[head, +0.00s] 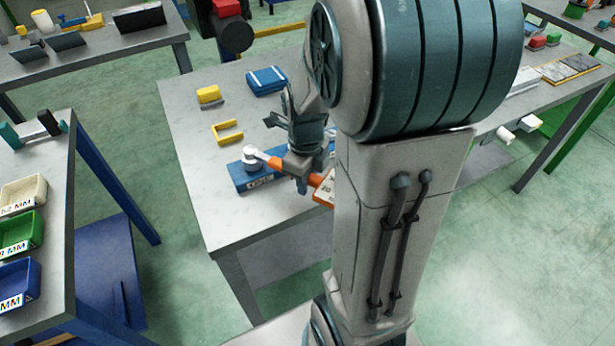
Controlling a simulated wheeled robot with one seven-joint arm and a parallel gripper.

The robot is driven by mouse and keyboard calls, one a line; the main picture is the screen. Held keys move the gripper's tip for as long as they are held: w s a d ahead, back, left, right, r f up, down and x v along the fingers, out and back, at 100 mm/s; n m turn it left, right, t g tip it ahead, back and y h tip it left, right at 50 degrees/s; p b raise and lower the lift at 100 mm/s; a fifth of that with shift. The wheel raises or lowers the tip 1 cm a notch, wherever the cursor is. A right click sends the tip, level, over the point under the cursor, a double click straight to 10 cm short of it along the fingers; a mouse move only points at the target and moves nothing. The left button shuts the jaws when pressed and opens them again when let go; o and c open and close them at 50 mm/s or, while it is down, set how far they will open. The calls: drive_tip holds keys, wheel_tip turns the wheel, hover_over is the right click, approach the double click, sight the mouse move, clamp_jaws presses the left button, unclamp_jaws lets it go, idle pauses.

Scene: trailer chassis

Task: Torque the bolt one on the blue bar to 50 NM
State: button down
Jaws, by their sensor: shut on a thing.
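The blue bar (244,180) lies near the front edge of the grey table, with a dark-lettered label on its front. My gripper (297,170) is shut on an orange-handled torque wrench (273,162) above the bar. The wrench's pale round head (250,154) is over the left end of the bar. The head hides what is beneath it, so I cannot tell whether it sits on a bolt. My arm hides the right part of the bar and part of the wrench handle.
On the same table (205,185) lie a yellow U-shaped piece (227,133), a yellow block (208,94) and a blue case (266,80). Bins, including a green one (22,233), stand on the left table. The table's left front part is clear.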

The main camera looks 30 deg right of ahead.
drive_tip(key=shift+s+a+m+p, duration=0.25)
drive_tip(key=shift+a+m, duration=0.15)
drive_tip(key=shift+a, duration=0.1)
drive_tip(key=shift+s+a+m+p, duration=0.15)
drive_tip(key=shift+s+a+m, duration=0.1)
drive_tip(key=shift+a+m, duration=0.2)
drive_tip(key=shift+a, duration=0.15)
drive_tip(key=shift+s+a+m, duration=0.2)
drive_tip(key=shift+a+m, duration=0.2)
drive_tip(key=shift+m, duration=0.05)
drive_tip(key=shift+w+d+r+n+p, duration=0.1)
drive_tip(key=shift+w+d+n+p, duration=0.05)
drive_tip(key=shift+d+n+p, duration=0.2)
wheel_tip(320, 180, up, 6)
drive_tip(key=p, duration=0.5)
idle(0.6)
drive_tip(key=shift+d, duration=0.1)
idle(0.4)
